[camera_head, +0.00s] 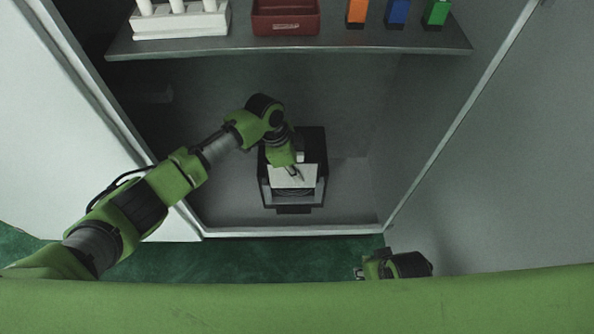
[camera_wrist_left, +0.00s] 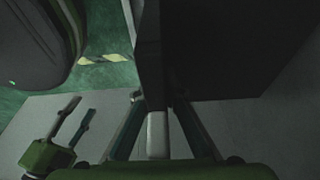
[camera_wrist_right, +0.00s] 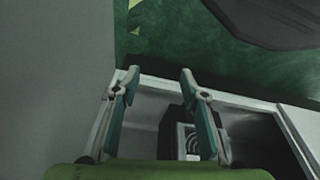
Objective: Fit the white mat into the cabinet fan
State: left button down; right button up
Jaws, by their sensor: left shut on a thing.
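The cabinet fan (camera_head: 318,160) is a black box on the cabinet floor, with a round grille partly showing below the mat. The white mat (camera_head: 284,181) lies against the fan's front opening, a little tilted. My left gripper (camera_head: 297,174) reaches into the cabinet from the left and is shut on the mat. In the left wrist view a pale strip (camera_wrist_left: 157,135) shows between the fingers, beside a dark slab. I cannot tell whether the mat is seated. My right gripper (camera_head: 359,272) is open and empty outside the cabinet; its spread fingers show in the right wrist view (camera_wrist_right: 158,90), with the fan beyond.
A shelf (camera_head: 290,46) above holds a white rack (camera_head: 180,22), a dark red tray (camera_head: 286,27) and orange (camera_head: 357,11), blue (camera_head: 397,12) and green (camera_head: 437,12) blocks. Both cabinet doors stand open at the sides. The cabinet floor right of the fan is clear.

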pick_arm(q)
jog(key=shift+f, duration=0.1)
pick_arm(e)
jog(key=shift+r, duration=0.15)
pick_arm(q)
jog(key=shift+f, duration=0.15)
jog(key=c, duration=2)
grip_release()
jog(key=shift+c, duration=0.2)
pick_arm(e)
jog(key=shift+w+r, duration=0.25)
jog(key=shift+r, duration=0.35)
jog(key=shift+d, duration=0.1)
pick_arm(q)
jog(key=v, duration=1.2)
jog(key=shift+d, duration=0.1)
